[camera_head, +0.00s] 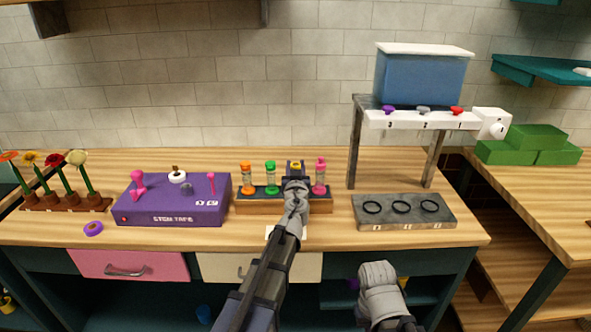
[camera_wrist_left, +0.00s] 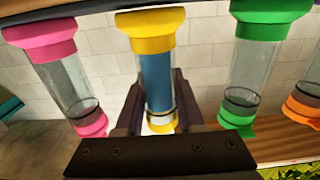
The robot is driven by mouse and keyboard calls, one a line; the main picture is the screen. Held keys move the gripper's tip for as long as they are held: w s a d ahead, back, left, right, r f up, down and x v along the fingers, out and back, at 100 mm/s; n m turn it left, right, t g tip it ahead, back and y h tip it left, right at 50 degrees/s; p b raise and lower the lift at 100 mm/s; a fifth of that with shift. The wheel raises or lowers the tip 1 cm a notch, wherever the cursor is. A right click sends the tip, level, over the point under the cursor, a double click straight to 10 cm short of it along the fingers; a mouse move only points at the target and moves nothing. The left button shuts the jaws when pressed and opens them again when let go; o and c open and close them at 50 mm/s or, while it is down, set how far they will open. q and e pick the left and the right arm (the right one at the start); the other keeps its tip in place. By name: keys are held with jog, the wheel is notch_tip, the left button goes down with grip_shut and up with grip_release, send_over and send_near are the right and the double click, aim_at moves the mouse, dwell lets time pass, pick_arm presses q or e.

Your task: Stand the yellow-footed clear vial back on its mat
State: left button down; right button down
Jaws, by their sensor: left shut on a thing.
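The yellow-footed clear vial (camera_wrist_left: 158,80) has yellow ends and blue contents. My left gripper (camera_wrist_left: 158,122) is shut around it near one end. In the head view only the vial's yellow top (camera_head: 295,165) shows above my left gripper (camera_head: 295,180), which hides the rest. It is upright, in line with the other vials at the dark-topped wooden rack (camera_head: 252,205). I cannot tell whether its foot touches the rack. Its own mat is not clearly visible. My right gripper (camera_head: 380,280) is low in front of the counter; its fingers do not show clearly.
Orange (camera_head: 246,178), green (camera_head: 270,178) and pink (camera_head: 319,177) vials stand close by in the rack. A purple stem tape box (camera_head: 175,205) is left. Right are a grey slab with black rings (camera_head: 440,222) and a blue tank (camera_head: 420,78) on a stand.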

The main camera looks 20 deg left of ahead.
pick_arm(q)
jog(key=shift+f, duration=0.15)
jog(key=c, duration=0.5)
grip_release()
jog(key=shift+s+r, duration=0.1)
jog(key=shift+r, duration=0.1)
jog(key=v, duration=1.2)
